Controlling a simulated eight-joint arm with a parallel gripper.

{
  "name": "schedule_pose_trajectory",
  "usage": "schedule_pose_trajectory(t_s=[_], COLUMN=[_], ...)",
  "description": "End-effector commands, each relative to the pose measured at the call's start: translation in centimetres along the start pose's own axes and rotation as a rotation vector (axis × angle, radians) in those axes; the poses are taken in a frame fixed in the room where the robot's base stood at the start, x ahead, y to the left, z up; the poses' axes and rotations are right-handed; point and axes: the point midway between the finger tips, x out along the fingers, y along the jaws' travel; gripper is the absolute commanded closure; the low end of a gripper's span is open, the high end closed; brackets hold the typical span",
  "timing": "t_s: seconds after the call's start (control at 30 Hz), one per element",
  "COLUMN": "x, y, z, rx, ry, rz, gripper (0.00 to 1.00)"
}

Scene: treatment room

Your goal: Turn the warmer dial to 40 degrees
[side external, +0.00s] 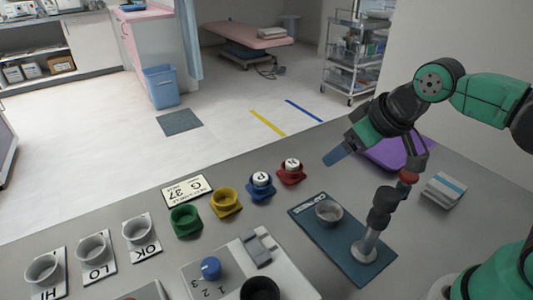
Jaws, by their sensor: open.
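A blue dial (210,267) sits on a light grey panel (187,271) at the bottom of the side view. The figures 1, 2 and 3 show beside it; no 40 mark is readable, and I cannot tell its exact setting. The panel runs out of the frame at the bottom.
A grey slider block (258,248) and a black round part (260,289) are beside the dial. Green (186,221), yellow (225,202), blue and red holders stand behind. A dark upright device (382,208) and metal cup (328,211) stand on a blue mat (305,223) to the right.

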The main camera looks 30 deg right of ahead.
Motion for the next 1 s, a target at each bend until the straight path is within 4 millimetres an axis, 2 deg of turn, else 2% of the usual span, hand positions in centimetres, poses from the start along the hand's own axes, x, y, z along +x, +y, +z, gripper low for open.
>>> schedule_pose_trajectory(t_s=[0.03, 0.2, 0.3, 0.43, 0.57, 0.7, 0.83, 1.0], x=[-0.1, 0.1, 0.7, 1.7, 2.9, 3.9, 4.4, 4.8], y=[-1.2, -6.8, -10.9, -16.9, -23.5, -29.8, -33.7, -35.8], z=[-1.4, -6.0, -7.9, -9.2, -8.8, -6.7, -4.3, -2.6], rx=[-0.092, -0.512, -0.771, -1.109, -1.449, -1.778, -1.998, -2.128], ry=[-0.021, -0.109, -0.151, -0.196, -0.227, -0.249, -0.258, -0.262], rz=[-0.028, -0.144, -0.219, -0.321, -0.428, -0.538, -0.615, -0.664], gripper=[0.31, 0.31, 0.31, 0.31, 0.31, 0.31, 0.31, 0.31])
